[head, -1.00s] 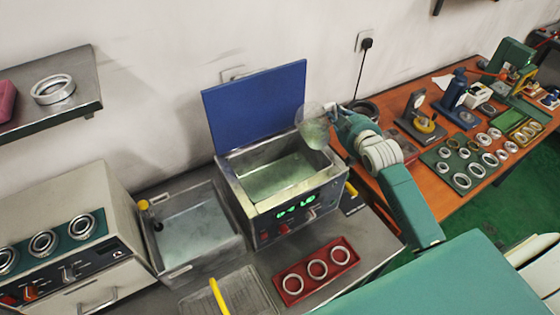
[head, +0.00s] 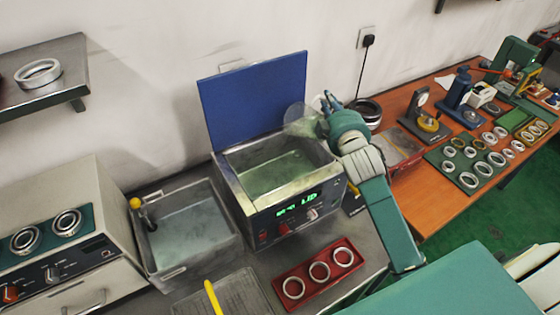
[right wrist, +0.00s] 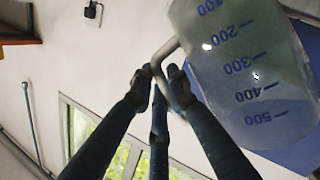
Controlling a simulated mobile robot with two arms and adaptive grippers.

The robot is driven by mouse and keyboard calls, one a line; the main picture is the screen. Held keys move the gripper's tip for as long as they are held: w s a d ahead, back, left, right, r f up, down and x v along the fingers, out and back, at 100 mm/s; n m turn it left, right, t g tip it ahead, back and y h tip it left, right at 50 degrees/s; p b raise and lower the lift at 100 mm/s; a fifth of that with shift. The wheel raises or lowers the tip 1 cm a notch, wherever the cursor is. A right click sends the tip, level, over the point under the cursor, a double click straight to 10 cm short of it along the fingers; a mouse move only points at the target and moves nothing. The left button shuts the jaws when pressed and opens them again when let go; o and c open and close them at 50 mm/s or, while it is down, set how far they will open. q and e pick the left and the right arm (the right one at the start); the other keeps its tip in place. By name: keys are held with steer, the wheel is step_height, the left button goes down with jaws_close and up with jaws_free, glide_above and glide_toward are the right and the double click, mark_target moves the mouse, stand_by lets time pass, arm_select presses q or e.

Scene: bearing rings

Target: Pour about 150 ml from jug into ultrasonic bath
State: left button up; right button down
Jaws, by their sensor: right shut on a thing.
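The ultrasonic bath (head: 255,228) stands at the middle of the bench with its blue lid (head: 253,100) raised. Its open tank holds greenish liquid, and its green display appears to read LID. The clear jug (head: 302,121) is tilted to the left above the bath's back right corner. In the right wrist view the jug (right wrist: 245,75) shows blue marks from 100 to 500; I cannot make out its liquid level or a stream. My right gripper (head: 328,104) is shut on the jug's handle, which shows in the right wrist view (right wrist: 165,52). My left gripper is out of view.
A steel basin (head: 190,232) with a yellow-knobbed fitting stands left of the bath. A red tray (head: 318,272) with three rings lies in front. A beige machine (head: 70,270) is far left. An orange table (head: 440,195) with rings and tools is right.

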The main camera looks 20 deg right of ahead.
steer(key=shift+a+r+b, duration=0.15)
steer(key=shift+b, duration=0.15)
steer(key=shift+n, duration=0.3)
steer(key=shift+a+r+t+b, duration=0.15)
steer(key=shift+t+b, duration=0.15)
steer(key=shift+b, duration=0.3)
steer(key=shift+a+n+b, duration=0.3)
steer(key=shift+n+b, duration=0.3)
steer(key=shift+b, duration=0.3)
steer(key=shift+r+h, duration=0.15)
steer(key=shift+h, duration=0.15)
steer(key=shift+d+n+b, duration=0.3)
steer(key=shift+b, duration=0.15)
steer(key=shift+s+a+r+n+t+b, duration=0.15)
steer(key=shift+a+n+t+b, duration=0.65)
steer(key=shift+b, duration=0.75)
stand_by(0.4)
